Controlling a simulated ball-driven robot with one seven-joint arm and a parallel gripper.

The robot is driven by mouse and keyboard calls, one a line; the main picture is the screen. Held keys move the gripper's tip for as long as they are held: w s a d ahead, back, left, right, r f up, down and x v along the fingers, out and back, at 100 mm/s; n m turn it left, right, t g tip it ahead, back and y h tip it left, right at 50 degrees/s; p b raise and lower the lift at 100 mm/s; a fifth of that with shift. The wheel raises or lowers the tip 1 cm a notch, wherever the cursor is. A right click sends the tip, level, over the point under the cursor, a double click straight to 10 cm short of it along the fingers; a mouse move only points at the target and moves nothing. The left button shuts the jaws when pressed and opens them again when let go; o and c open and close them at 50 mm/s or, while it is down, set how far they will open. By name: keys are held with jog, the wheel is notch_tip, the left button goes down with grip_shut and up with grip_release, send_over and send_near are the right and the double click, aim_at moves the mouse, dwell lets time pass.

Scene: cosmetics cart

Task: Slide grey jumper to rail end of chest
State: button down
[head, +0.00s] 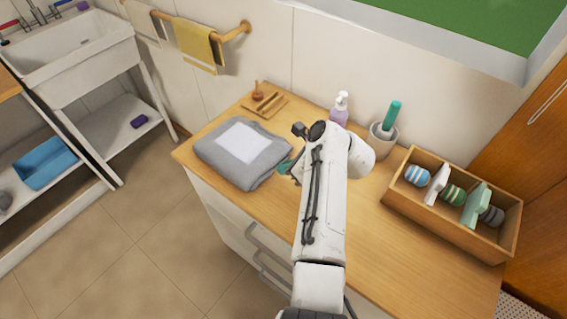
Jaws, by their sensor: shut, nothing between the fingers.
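The grey jumper (212,158) lies folded flat near the left end of the wooden-topped chest (372,262), with a pale rectangle on its top. The wall rail (234,34) with towels is beyond that end. My gripper (289,173) is low beside the jumper's right edge, shut and holding nothing. My arm hides much of it, and I cannot tell if it touches the jumper.
A small wooden tray (252,109) lies behind the jumper. A lilac pump bottle (340,108) and a cup with a green item (382,138) stand at the back. A wooden box (425,222) of rolled items fills the right. A teal item (284,166) shows by my gripper.

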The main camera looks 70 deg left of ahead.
jog(key=w+d+p, duration=0.2)
jog(key=shift+d+r, duration=0.35)
jog(key=shift+r, duration=0.05)
jog(key=v, duration=0.9)
jog(key=shift+w, duration=0.2)
jog(key=shift+s+d, duration=0.1)
